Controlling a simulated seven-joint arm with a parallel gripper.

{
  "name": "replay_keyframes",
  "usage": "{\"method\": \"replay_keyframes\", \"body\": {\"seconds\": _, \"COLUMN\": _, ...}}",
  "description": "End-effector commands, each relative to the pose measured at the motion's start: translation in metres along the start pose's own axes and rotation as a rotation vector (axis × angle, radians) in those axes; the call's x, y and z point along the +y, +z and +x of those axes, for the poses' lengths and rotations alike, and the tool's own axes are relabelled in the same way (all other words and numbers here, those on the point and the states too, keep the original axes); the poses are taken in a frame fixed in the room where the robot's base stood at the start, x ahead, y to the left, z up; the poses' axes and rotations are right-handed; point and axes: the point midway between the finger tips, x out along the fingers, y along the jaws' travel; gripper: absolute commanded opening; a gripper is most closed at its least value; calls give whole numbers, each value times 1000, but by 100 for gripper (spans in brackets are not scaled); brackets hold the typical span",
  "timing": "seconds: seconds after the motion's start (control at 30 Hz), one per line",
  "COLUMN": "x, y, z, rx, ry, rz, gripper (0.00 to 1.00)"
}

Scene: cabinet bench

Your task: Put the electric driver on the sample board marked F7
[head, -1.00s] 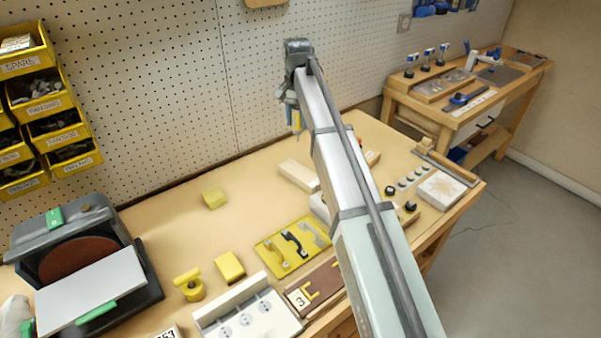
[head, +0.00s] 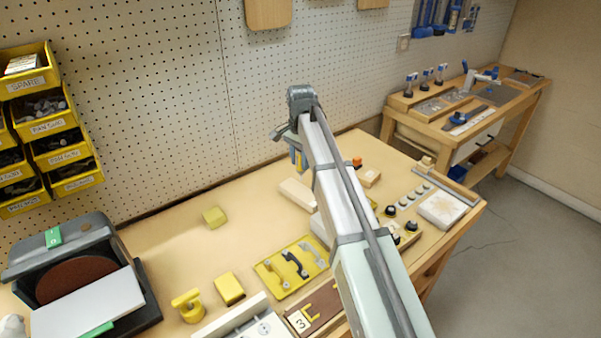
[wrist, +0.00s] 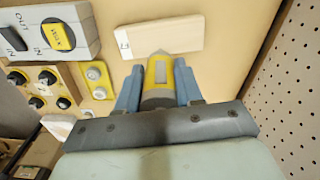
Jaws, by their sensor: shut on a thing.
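My gripper (wrist: 157,92) is shut on a yellow and grey thing, which I take to be the electric driver (wrist: 159,73). The blue fingers stand on either side of it. In the head view my gripper (head: 296,150) hangs over the back of the bench, with a bit of yellow (head: 299,160) showing at it. A pale wooden board (wrist: 165,37) lies just beyond the driver in the wrist view, with a small white label (wrist: 122,38) at its left end. The label's marking is too small to read surely. What looks like the same board (head: 296,194) shows in the head view.
The pegboard wall (wrist: 300,95) is close on the right.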

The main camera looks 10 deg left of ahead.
Motion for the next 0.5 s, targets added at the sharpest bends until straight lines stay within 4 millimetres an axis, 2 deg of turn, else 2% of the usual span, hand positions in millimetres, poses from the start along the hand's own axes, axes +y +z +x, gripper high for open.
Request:
{"method": "replay_keyframes", "body": {"seconds": 0.4, "x": 0, "y": 0, "z": 41, "rx": -1, "ry": 1, "rz": -1, "gripper": 0}}
{"method": "replay_keyframes", "body": {"seconds": 0.5, "x": 0, "y": 0, "z": 45, "rx": 0, "ry": 0, "rz": -1, "gripper": 0}}
